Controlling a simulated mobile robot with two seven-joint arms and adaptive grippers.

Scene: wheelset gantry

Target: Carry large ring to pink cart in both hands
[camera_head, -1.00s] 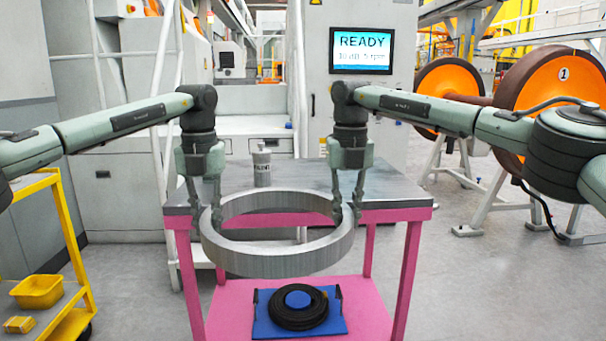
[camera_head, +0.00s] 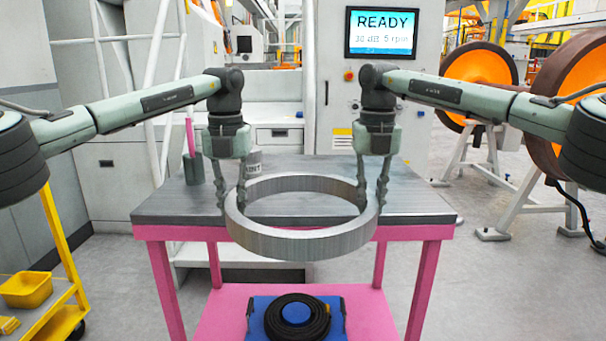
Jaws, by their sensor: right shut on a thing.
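The large grey metal ring (camera_head: 300,243) is held level in front of me in the head view. My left gripper (camera_head: 231,205) is at its left side with the fingers closed on its wall. My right gripper (camera_head: 371,200) is shut on its right side. The pink cart (camera_head: 412,232) has a grey top. The ring overlaps the top's front part in the picture, and its near side shows in front of the front edge. I see no clear contact between the ring and the top.
A coiled black hose (camera_head: 270,318) lies on the lower shelf. A yellow cart (camera_head: 62,255) is at left, orange wheels (camera_head: 478,68) at right.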

